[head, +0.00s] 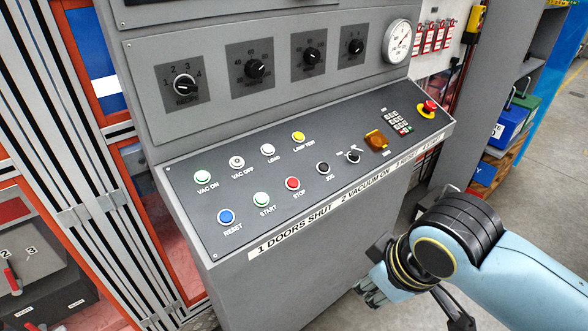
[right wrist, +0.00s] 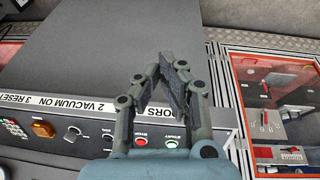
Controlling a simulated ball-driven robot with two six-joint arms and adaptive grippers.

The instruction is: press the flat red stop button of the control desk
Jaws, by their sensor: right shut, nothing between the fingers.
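The flat red stop button (head: 292,183) sits in the lower row of the sloping control desk (head: 330,135), between the green START button (head: 262,199) and the black JOG button (head: 323,168). In the right wrist view the red stop button (right wrist: 141,141) shows beside the green one (right wrist: 171,143). My right gripper (head: 372,293) is in front of the desk's grey front panel, below its labelled edge and apart from the button. Its fingers (right wrist: 165,75) are shut and empty. My left gripper is not in view.
A blue RESET button (head: 226,216) sits at the row's left end. A raised red mushroom button (head: 430,107) stands at the desk's right end. White and yellow buttons line the upper row. Shelves with crates (head: 511,122) stand at right; the floor there is clear.

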